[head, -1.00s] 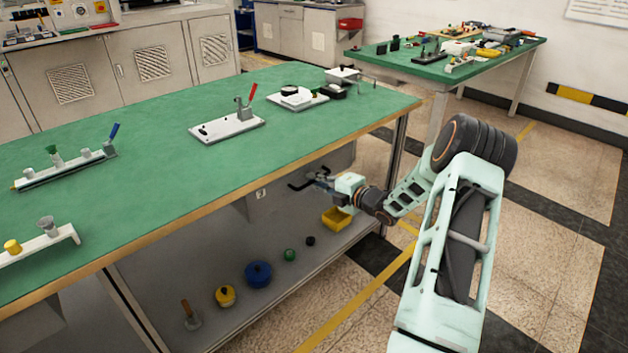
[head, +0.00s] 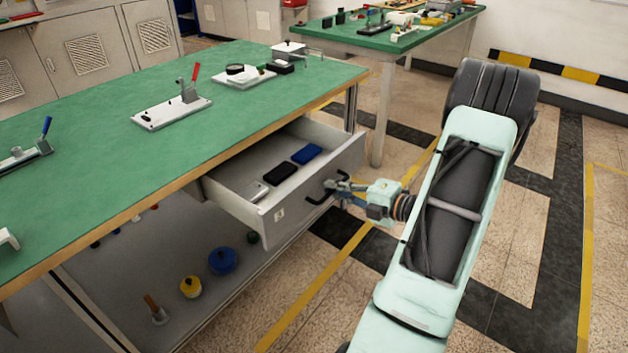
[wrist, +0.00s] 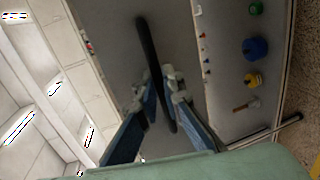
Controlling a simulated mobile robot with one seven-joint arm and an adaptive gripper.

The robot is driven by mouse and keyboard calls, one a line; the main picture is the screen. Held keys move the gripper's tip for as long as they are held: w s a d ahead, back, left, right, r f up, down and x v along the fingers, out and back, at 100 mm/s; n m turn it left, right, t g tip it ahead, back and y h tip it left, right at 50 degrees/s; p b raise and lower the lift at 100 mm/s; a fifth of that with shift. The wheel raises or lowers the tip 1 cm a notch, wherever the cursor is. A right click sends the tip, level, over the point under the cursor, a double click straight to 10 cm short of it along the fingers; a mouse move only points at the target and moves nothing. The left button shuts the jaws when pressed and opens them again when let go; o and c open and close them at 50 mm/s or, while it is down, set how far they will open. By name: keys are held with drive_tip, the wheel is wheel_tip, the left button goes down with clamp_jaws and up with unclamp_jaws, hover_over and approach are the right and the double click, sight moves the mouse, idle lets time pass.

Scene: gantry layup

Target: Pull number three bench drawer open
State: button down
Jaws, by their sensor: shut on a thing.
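The bench drawer (head: 287,215) is pulled out from under the green-topped bench and shows a small number label, which looks like a 3, on its grey front. Its black bar handle (head: 322,191) is on the front face. My gripper (head: 336,184) is shut on the handle; in the wrist view the gripper (wrist: 158,84) has its two fingers on either side of the long dark handle (wrist: 150,50). Inside the open drawer lie a blue block (head: 306,154), a black block (head: 279,172) and a light grey piece (head: 258,191).
The green bench top (head: 90,170) carries a white plate with a red-handled clamp (head: 172,110). On the lower shelf are a blue pot (head: 222,261), a yellow pot (head: 190,286) and a wooden-handled tool (head: 155,309). Open floor lies in front of the drawer. A second green table (head: 375,40) stands behind.

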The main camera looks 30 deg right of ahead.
drive_tip(key=shift+f+v, duration=0.25)
drive_tip(key=shift+v, duration=0.95)
drive_tip(key=shift+f+v, duration=0.25)
drive_tip(key=shift+v, duration=0.9)
drive_tip(key=shift+s, duration=0.1)
drive_tip(key=c, duration=2.3)
unclamp_jaws()
drive_tip(key=shift+c, duration=0.2)
drive_tip(key=v, duration=1.2)
